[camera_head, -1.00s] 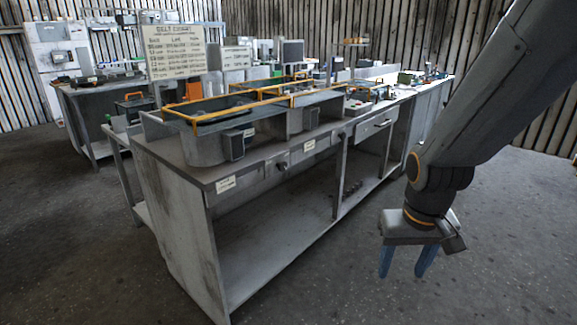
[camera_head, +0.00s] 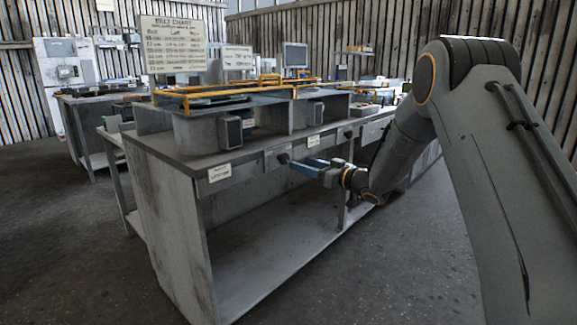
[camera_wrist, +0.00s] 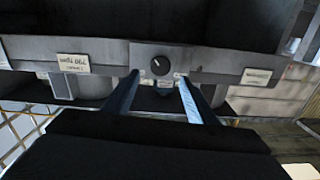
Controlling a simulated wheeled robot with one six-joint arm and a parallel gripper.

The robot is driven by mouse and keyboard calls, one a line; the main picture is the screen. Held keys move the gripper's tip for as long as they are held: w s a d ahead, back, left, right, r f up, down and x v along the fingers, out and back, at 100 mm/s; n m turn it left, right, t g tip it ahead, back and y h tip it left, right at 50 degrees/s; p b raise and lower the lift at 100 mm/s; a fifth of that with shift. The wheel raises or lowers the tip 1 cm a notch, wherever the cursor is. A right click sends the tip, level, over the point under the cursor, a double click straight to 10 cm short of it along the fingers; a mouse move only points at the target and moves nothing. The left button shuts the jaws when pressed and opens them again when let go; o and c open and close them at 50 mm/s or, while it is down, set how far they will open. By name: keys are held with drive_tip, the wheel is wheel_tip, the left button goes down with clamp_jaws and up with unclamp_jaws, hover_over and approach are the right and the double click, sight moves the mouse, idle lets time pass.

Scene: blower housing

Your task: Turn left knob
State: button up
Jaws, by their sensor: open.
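The left knob (camera_head: 284,158) is a small dark round knob on the bench's front panel, between two white labels. In the wrist view the left knob (camera_wrist: 160,66) shows a light pointer line on its face. My gripper (camera_head: 301,164) points at the panel with its blue fingers level, close to the left knob. In the wrist view my gripper (camera_wrist: 159,77) is open and empty, one finger to each side of the knob's line. I cannot tell how far the fingertips are from the panel. A second, right knob (camera_head: 349,134) sits farther along the panel.
The workbench (camera_head: 165,200) carries grey blower housings (camera_head: 200,135) with orange rails (camera_head: 225,92) on top. A belt chart sign (camera_head: 172,43) stands behind. The lower shelf is largely bare. Floor in front of the bench is clear.

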sight(286, 158)
drive_tip(key=x, duration=0.7)
drive_tip(key=shift+w+a+b, duration=0.1)
drive_tip(key=shift+b, duration=0.2)
drive_tip(key=c, duration=1)
drive_tip(key=shift+a+r, duration=0.1)
drive_tip(key=shift+c, duration=0.3)
